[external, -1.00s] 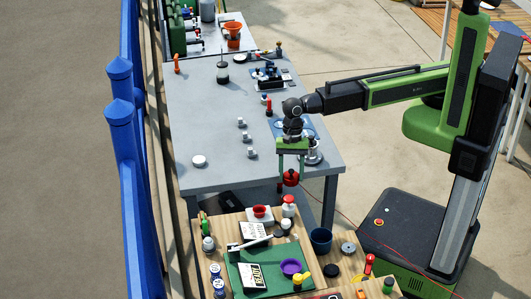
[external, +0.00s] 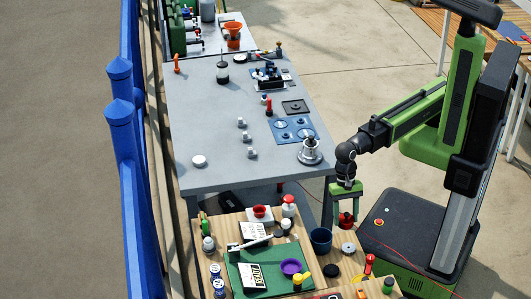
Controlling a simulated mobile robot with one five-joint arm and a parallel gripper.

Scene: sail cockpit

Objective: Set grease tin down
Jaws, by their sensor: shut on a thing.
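My gripper (external: 345,207) points down and is shut on a red tin (external: 347,220), which I take to be the grease tin. The tin hangs between the green fingers, mostly covered by them. It appears just beyond the back right part of the wooden bench, to the right of a dark blue cup (external: 320,240) and behind a grey disc (external: 348,249). I cannot tell how high it is above any surface.
The wooden bench (external: 225,228) is crowded: a green mat (external: 250,285), a purple bowl (external: 290,267), a red-topped jar (external: 289,205), a black disc (external: 331,270) and a red-topped item (external: 368,263). The grey table (external: 205,125) behind has open room and a silver bell-shaped item (external: 310,152).

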